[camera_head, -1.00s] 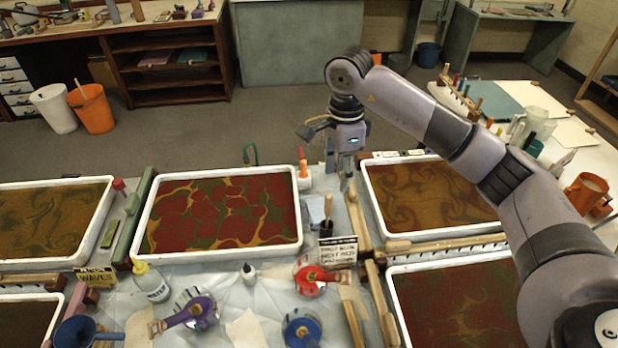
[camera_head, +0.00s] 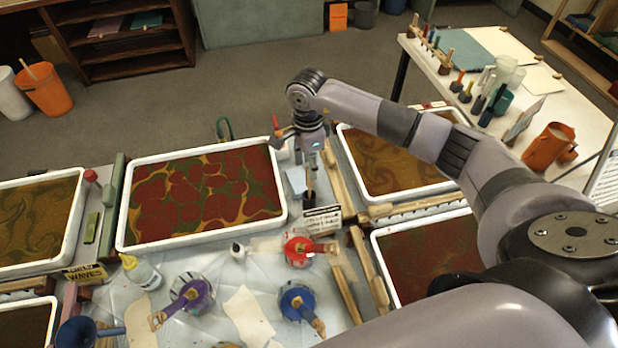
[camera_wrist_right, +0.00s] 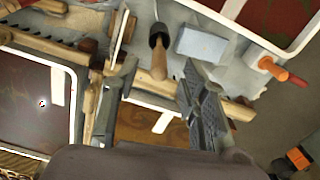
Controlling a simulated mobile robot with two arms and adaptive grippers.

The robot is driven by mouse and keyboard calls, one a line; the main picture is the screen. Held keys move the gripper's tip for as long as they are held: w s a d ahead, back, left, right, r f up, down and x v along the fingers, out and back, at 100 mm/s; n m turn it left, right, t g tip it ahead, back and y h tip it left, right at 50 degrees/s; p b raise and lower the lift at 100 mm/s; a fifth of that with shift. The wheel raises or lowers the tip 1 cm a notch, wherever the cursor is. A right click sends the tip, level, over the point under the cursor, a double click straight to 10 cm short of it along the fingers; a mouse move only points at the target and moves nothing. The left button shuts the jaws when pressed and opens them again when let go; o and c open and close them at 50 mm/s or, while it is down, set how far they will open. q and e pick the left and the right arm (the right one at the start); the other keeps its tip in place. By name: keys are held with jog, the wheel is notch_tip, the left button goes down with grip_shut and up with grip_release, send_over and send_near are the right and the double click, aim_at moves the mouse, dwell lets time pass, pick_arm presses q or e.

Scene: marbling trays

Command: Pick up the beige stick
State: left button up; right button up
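My right gripper (camera_head: 311,160) points down between the red-patterned tray and the tray at the upper right. In the wrist view its grey ribbed fingers (camera_wrist_right: 202,108) lie close together, and I cannot tell whether they are open. A beige stick (camera_wrist_right: 236,110) lies behind the fingers, partly hidden by them. Several pale wooden bars lie along the tray gaps, one being the bar (camera_head: 338,182) right of the gripper in the head view; I cannot tell which is the task's stick. A wooden handle (camera_wrist_right: 158,66) stands in a black cup (camera_wrist_right: 157,36) beside the fingers. My left gripper is out of view.
The red-patterned tray (camera_head: 124,215) is left of the gripper, and another tray (camera_head: 348,150) is right of it. A pale blue block (camera_wrist_right: 201,44) and an orange-handled tool (camera_wrist_right: 274,69) are nearby. A red jar (camera_head: 297,250) and a blue jar (camera_head: 297,301) stand in front.

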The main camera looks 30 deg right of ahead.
aim_at(309, 188)
jog(key=shift+s+f+p, duration=0.1)
jog(key=shift+f+p, duration=0.3)
jog(key=shift+f, duration=0.05)
notch_tip(309, 188, down, 4)
jog(key=shift+d+r+p, duration=0.1)
jog(key=shift+r+p, duration=0.05)
jog(key=shift+p, duration=0.8)
jog(key=shift+f, duration=0.45)
jog(key=shift+c, duration=0.2)
jog(key=c, duration=0.9)
jog(key=shift+r, duration=0.1)
